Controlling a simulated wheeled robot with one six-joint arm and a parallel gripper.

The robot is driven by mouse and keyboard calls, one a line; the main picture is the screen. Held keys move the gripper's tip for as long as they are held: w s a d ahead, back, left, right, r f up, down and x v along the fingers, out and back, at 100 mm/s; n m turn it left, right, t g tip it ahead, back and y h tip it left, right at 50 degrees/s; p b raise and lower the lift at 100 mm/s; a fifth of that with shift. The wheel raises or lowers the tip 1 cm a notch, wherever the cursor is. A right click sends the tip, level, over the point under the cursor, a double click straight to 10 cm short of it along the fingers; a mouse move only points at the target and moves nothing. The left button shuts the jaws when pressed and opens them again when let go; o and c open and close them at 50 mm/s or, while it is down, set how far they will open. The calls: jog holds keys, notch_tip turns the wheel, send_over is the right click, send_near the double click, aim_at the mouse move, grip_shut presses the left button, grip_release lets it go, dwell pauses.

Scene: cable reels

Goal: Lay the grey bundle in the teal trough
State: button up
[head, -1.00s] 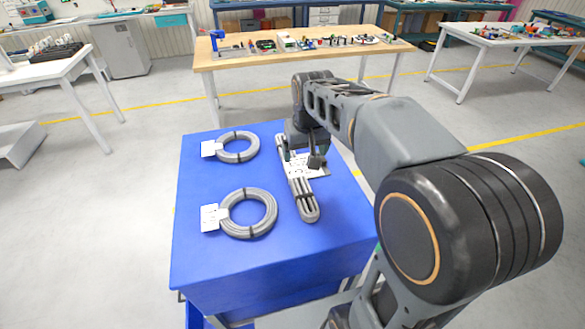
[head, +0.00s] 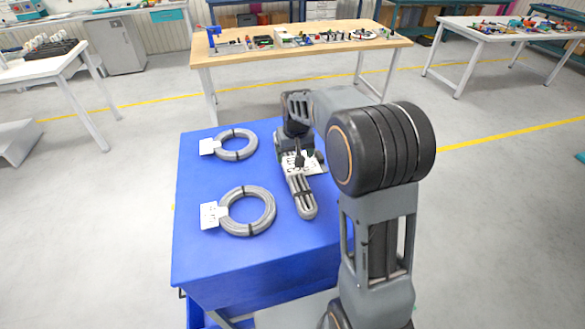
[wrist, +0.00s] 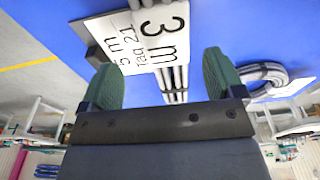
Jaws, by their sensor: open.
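The long grey bundle (head: 307,204), a folded cable hank with dark ties and a white tag (head: 293,161), lies on the right part of a blue-topped stand (head: 206,245). My gripper (head: 298,152) is at its far end, partly hidden by my own arm. In the wrist view, my gripper's green fingers (wrist: 161,82) are apart. The bundle (wrist: 176,84) and its tag (wrist: 155,38) show between and beyond them; I cannot tell whether they touch. No teal trough can be made out; a small teal corner (head: 580,157) shows at the right edge.
Two round grey coils with white tags, the far coil (head: 237,145) and the near coil (head: 250,212), lie left of the bundle. A wooden bench (head: 300,61) with parts stands behind. A white table (head: 490,44) stands at the back right. Open floor lies on the right.

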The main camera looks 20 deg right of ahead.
aim_at(292, 165)
jog(key=shift+w+a+f+p, duration=0.15)
jog(key=shift+f+p, duration=0.2)
jog(key=shift+f, duration=1)
jog(key=shift+w+a+f+p, duration=0.15)
jog(key=shift+f+p, duration=0.15)
jog(key=shift+f, duration=1)
jog(key=shift+s, duration=0.1)
jog(key=shift+c, duration=0.5)
jog(key=c, duration=1.3)
jog(key=shift+r, duration=0.1)
